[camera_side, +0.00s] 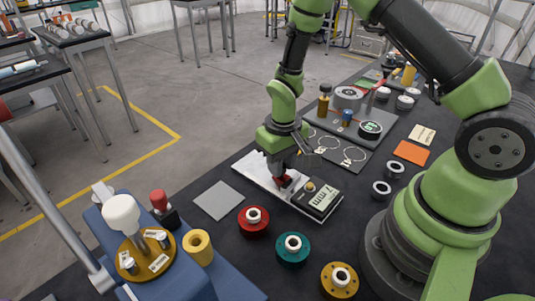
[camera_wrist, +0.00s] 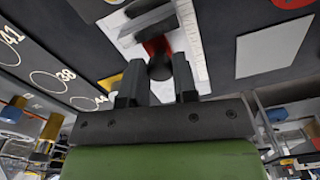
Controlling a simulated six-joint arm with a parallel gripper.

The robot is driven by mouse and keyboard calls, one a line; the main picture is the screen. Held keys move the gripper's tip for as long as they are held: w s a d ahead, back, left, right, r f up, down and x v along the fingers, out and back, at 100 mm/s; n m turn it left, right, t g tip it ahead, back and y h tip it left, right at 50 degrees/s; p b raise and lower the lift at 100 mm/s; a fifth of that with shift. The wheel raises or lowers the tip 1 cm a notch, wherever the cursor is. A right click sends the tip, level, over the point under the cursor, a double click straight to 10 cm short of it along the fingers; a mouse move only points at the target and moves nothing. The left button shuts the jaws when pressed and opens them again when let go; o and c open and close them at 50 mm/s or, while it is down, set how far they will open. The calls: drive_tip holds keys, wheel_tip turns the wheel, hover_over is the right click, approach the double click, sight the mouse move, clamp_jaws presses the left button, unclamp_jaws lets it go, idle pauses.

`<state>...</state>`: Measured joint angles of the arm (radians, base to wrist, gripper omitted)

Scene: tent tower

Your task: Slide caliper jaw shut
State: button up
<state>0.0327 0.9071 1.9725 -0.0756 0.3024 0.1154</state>
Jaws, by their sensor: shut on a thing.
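The caliper is a long white scale plate (camera_side: 252,172) lying on the dark table, with a black block bearing a light label (camera_side: 318,198) at its right end. Its sliding jaw is a red piece (camera_side: 284,182) on the plate, left of the black block, with a gap that I cannot measure. My gripper (camera_side: 281,170) points down over the plate at this jaw. In the wrist view, my two dark fingers (camera_wrist: 157,75) stand on either side of a round black knob on the red sliding jaw (camera_wrist: 157,46). The fingers hide part of the jaw.
A grey square plate (camera_side: 219,200) lies left of the caliper. Red (camera_side: 254,222), teal (camera_side: 293,249) and orange (camera_side: 340,280) ring pieces stand in front. A grey tray with outlined circles (camera_side: 345,135) and gauges lies behind. An orange card (camera_side: 411,153) lies to the right.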

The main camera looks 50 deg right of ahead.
sight(286, 179)
drive_tip(key=shift+s, duration=0.8)
drive_tip(key=o, duration=0.8)
drive_tip(key=shift+o, duration=0.2)
drive_tip(key=shift+w+r, duration=0.1)
drive_tip(key=shift+r, duration=0.05)
drive_tip(key=shift+r, duration=0.4)
wheel_tip(286, 179, up, 9)
